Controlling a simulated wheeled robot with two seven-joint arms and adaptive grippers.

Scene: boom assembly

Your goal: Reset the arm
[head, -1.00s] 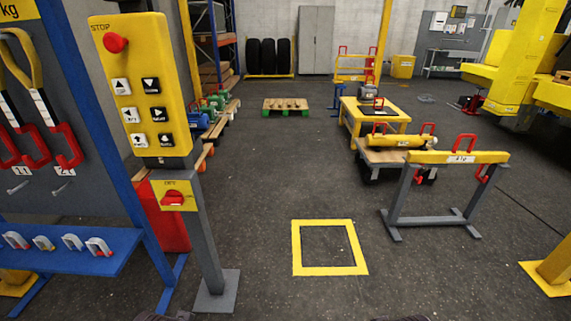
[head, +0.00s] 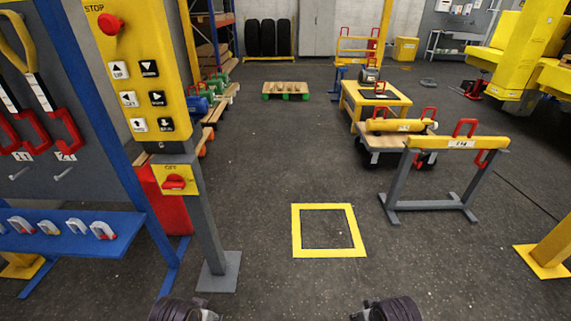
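At the bottom edge of the head view, a dark ribbed part of my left arm (head: 178,308) shows left of centre. A similar part of my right arm (head: 392,308) shows right of centre. Both grippers are out of the picture, so their fingers and anything in them are hidden. A yellow control box (head: 140,75) with a red stop button (head: 110,24) and several arrow buttons stands on a grey post at the left. Below it is a yellow plate with a red rotary switch (head: 174,182).
A yellow square outline (head: 328,251) marks the open floor ahead. A grey trestle with a yellow beam (head: 456,143) stands at the right, before a cart with a yellow cylinder (head: 398,125). A blue rack shelf (head: 70,243) with shackles is at the left. The middle floor is clear.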

